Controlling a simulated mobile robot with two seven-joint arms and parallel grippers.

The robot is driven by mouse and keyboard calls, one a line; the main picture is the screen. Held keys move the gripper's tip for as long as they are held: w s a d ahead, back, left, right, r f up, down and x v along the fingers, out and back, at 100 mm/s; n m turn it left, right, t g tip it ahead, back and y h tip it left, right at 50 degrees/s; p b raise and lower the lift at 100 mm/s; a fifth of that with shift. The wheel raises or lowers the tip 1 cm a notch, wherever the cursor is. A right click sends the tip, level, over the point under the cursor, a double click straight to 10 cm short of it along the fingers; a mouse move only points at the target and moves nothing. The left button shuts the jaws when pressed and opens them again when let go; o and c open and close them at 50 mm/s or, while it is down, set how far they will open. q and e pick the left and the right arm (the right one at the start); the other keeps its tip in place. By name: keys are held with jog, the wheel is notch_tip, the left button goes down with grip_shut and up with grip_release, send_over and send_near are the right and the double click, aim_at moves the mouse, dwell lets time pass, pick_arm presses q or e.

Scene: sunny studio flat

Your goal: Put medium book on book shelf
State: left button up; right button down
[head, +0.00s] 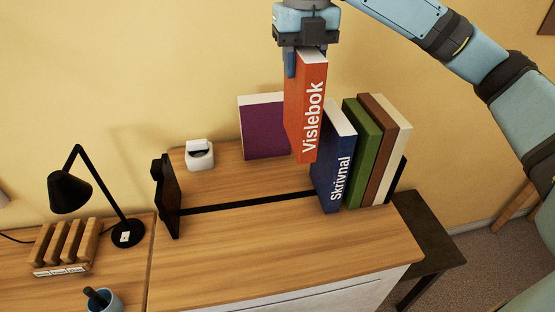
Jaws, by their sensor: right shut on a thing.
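My right gripper (303,50) comes from the top right and is shut on an orange-red book (305,110) with "Vislebok" on its spine. The book shelf (250,199) is a black rail with end plates on the wooden cabinet top. Blue, green (362,145), brown (380,145) and cream (398,150) books stand at its right end. My left gripper is not in view.
A purple book (263,130) stands behind, by the wall. A black end plate (166,195) marks the shelf's left end. A small white object (200,154), a black lamp (72,192) and a wooden rack (66,245) are at left. The rail's left stretch is clear.

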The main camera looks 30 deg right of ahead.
aim_at(298, 145)
notch_tip(298, 145, down, 14)
jog(key=shift+r, duration=0.2)
notch_tip(298, 145, down, 4)
jog(key=shift+r, duration=0.1)
jog(key=shift+d, duration=0.1)
jog(key=c, duration=0.7)
grip_release()
jog(key=shift+f, duration=0.2)
notch_tip(298, 145, up, 12)
jog(key=shift+r, duration=0.15)
